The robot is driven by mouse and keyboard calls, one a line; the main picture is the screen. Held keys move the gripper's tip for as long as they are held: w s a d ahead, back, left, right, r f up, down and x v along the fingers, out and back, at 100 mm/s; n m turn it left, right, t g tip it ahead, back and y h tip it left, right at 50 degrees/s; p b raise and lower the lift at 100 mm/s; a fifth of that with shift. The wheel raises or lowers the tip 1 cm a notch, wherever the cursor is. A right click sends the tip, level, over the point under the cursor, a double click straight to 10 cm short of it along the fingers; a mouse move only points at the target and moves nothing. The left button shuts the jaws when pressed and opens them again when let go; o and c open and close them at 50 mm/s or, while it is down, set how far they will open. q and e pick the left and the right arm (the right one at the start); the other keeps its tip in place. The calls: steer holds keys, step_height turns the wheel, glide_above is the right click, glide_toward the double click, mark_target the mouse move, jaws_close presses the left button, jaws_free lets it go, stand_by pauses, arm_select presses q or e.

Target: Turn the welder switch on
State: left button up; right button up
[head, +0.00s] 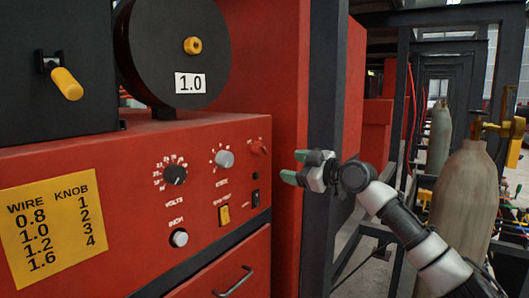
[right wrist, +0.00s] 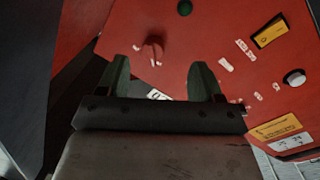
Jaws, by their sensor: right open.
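The welder (head: 120,170) is a red box whose front panel fills the left and middle of the head view. A small red switch (head: 258,147) with white marks sits at the panel's upper right. In the right wrist view a red switch (right wrist: 153,52) shows beyond and between the fingertips. My right gripper (head: 293,167) is open and empty, just right of the red switch in the head view, with green fingertips pointing at the panel. It appears apart from the switch. A yellow rocker (head: 224,214) sits lower on the panel. My left gripper is out of view.
Knobs, including the volts knob (head: 174,174), are left of the switch. A wire spool (head: 165,60) and a yellow-handled crank (head: 67,84) are above. A dark post (head: 326,100) stands close behind my right gripper. A gas cylinder (head: 462,190) stands at right.

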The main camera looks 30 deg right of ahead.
mark_target(265, 149)
steer(key=shift+n+y, duration=0.3)
steer(key=shift+n, duration=0.1)
steer(key=w+a+r+p, duration=0.1)
steer(key=w, duration=0.1)
steer(key=w+a+r+p, duration=0.1)
steer(key=w+p, duration=0.1)
steer(key=w, duration=0.1)
steer(key=w+a+r+p, duration=0.1)
steer(key=w+p, duration=0.1)
steer(key=shift+w+a+r, duration=0.3)
steer(key=shift+w+a, duration=0.05)
steer(key=shift+w+a+f+p, duration=0.2)
steer(key=shift+w+p, duration=0.15)
steer(key=shift+w, duration=0.2)
steer(key=c, duration=0.9)
